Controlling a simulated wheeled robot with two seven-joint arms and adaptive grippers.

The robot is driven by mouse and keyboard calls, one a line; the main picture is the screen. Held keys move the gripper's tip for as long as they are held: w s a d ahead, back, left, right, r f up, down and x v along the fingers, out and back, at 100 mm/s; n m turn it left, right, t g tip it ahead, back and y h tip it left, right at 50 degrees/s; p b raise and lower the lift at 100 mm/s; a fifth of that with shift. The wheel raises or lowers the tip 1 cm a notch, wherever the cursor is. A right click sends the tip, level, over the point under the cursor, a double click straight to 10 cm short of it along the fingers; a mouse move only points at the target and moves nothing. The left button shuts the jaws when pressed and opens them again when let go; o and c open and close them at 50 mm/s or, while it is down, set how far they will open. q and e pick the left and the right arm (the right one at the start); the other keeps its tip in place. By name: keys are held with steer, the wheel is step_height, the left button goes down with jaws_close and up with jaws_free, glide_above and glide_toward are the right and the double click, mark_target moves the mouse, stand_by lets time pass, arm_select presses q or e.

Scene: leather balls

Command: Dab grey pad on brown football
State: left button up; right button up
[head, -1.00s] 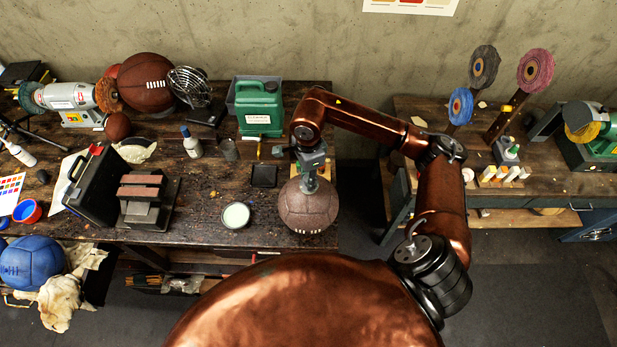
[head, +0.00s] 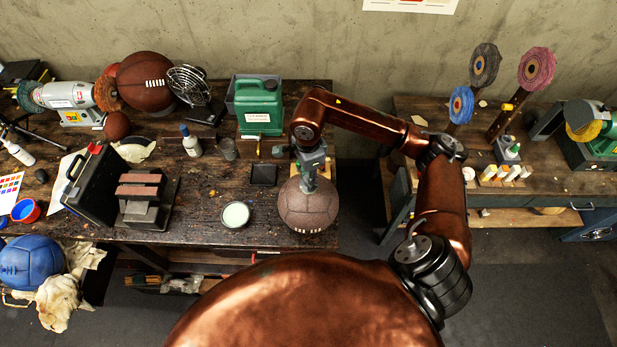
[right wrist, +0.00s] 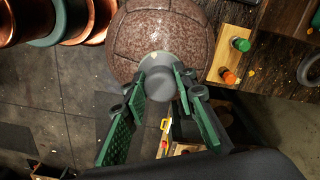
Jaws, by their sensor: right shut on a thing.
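The brown football (head: 308,208), a panelled ball with a speckled surface, sits at the right front of the workbench. It also fills the top of the right wrist view (right wrist: 150,35). My right gripper (head: 309,183) points down over the top of the ball. In the right wrist view its green fingers are shut on the grey pad (right wrist: 161,80), a round grey piece with a paler, wider face toward the ball. The pad appears to touch the ball's surface, though the exact contact is hidden. My left gripper is not in view.
An open round tin (head: 235,215) stands left of the football, with a small black tray (head: 263,175) behind it. A green canister (head: 259,107) stands farther back. A laced brown ball (head: 146,82) sits at the back left. The bench's front edge is close to the football.

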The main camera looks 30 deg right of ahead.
steer(key=shift+s+f+b, duration=0.1)
steer(key=shift+b, duration=0.45)
stand_by(1.0)
steer(key=shift+b, duration=0.6)
stand_by(1.6)
steer(key=shift+b, duration=0.4)
stand_by(0.8)
stand_by(0.7)
steer(key=shift+r+p, duration=1.25)
steer(key=shift+r, duration=2.4)
steer(key=shift+f, duration=0.1)
